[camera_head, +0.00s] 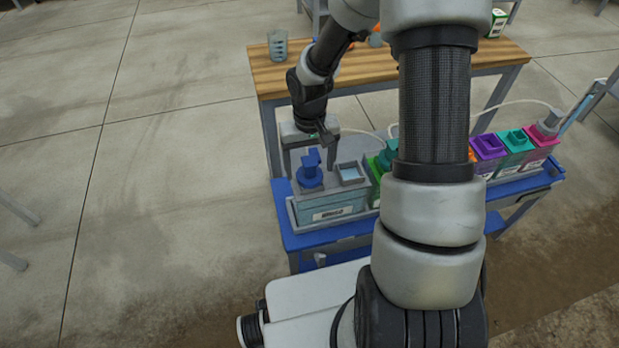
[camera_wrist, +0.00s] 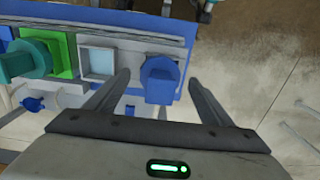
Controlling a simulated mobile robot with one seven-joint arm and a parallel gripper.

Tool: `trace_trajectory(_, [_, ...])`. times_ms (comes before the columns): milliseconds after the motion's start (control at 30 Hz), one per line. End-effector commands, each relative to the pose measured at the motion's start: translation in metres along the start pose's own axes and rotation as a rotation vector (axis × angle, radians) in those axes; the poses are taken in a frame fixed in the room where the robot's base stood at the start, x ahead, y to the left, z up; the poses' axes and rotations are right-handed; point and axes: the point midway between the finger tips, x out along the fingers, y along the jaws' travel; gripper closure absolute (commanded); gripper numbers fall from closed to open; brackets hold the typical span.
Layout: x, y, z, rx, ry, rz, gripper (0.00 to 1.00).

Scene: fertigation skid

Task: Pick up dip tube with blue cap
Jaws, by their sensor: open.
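The blue cap (camera_head: 311,170) of the dip tube stands upright on the left end of a grey-blue tank (camera_head: 335,207) in the head view. The tube below the cap is hidden inside the tank. In the wrist view the blue cap (camera_wrist: 160,78) lies between my two fingers, near the right one. My gripper (camera_head: 309,157) is open and empty, above and around the cap's place in the picture. In the wrist view my gripper (camera_wrist: 160,85) has its fingers spread on both sides of the cap. I cannot tell whether either finger touches it.
A square opening (camera_wrist: 100,62) sits beside the cap. A green tank (camera_wrist: 62,52) with a teal cap (camera_wrist: 28,60) adjoins it. Purple (camera_head: 489,147) and pink (camera_head: 541,138) tanks stand farther right on the blue bench (camera_head: 290,240). A wooden table (camera_head: 275,78) holding a cup (camera_head: 277,45) stands behind.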

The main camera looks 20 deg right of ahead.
Motion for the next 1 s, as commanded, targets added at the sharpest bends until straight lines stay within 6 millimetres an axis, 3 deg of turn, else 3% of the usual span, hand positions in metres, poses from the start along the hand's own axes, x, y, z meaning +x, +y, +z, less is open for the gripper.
trace_trajectory(100, [0.019, 0.000, 0.000, -0.001, -0.002, -0.001, 0.25])
trace_trajectory(367, [0.021, 0.000, 0.000, 0.000, 0.001, 0.000, 0.27])
trace_trajectory(633, [0.021, 0.000, 0.000, 0.000, 0.000, 0.000, 0.71])
trace_trajectory(867, [0.019, 0.000, -0.001, 0.000, 0.001, 0.000, 0.72])
trace_trajectory(1000, [0.002, 0.000, -0.001, 0.000, 0.004, 0.000, 0.72])
